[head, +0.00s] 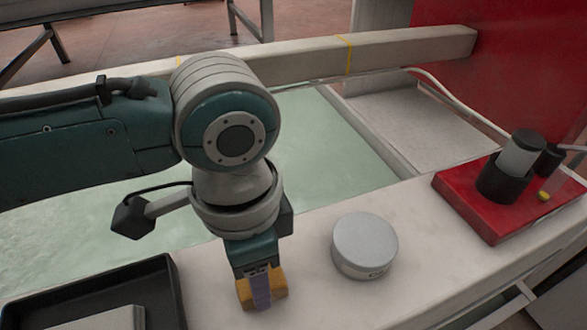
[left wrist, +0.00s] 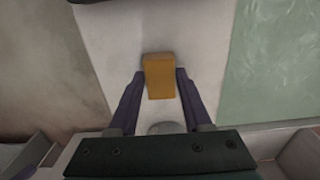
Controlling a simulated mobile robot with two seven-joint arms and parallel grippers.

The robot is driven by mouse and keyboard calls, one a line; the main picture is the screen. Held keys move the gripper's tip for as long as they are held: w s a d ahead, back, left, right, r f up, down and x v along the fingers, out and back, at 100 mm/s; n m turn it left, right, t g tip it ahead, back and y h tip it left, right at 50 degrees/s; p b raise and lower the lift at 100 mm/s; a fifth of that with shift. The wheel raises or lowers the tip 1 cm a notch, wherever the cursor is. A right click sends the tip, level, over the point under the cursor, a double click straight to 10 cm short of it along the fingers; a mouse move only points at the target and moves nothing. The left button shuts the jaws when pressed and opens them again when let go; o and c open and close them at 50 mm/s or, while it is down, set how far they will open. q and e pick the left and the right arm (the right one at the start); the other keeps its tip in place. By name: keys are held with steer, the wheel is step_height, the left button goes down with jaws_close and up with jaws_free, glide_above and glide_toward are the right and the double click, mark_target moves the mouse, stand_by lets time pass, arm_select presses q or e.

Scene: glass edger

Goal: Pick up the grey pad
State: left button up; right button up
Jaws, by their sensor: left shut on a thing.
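My left gripper (head: 262,291) points down over the pale ledge and is shut on a yellow-orange block. The block (head: 279,284) shows on both sides of a purple finger. In the left wrist view the block (left wrist: 160,77) sits between the two purple fingertips. I cannot tell whether it touches the ledge. A light grey flat slab (head: 105,319) lies in the black tray at the lower left, cut off by the frame edge; it may be the grey pad, and the gripper is apart from it, to its right. My right gripper is not in view.
A round grey-white canister (head: 364,245) stands on the ledge (head: 430,265) just right of the gripper. The black tray (head: 165,290) is to its left. A red base with a dark cup (head: 500,180) stands farther right. Pale green glass (head: 330,140) lies behind the ledge.

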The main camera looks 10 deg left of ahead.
arm_select(q)
jaws_close()
steer(key=w+a+r+n+p, duration=0.1)
steer(key=a+r+n+p, duration=0.25)
steer(key=r+p, duration=1.1)
steer(key=a+r+n+p, duration=0.2)
steer(key=r+n+p, duration=0.25)
steer(key=r, duration=1.85)
steer(key=w+a+r+n+p, duration=0.1)
steer(key=a+r+n+p, duration=0.15)
steer(key=r+p, duration=1.25)
steer(key=s+r+p, duration=0.3)
steer(key=r+p, duration=1.3)
steer(key=r, duration=0.3)
steer(key=s+r+p, duration=0.2)
steer(key=r+p, duration=1.4)
steer(key=r, duration=0.3)
steer(key=shift+s+d+n, duration=0.2)
steer(key=shift+s+n, duration=0.15)
steer(key=shift+s, duration=0.05)
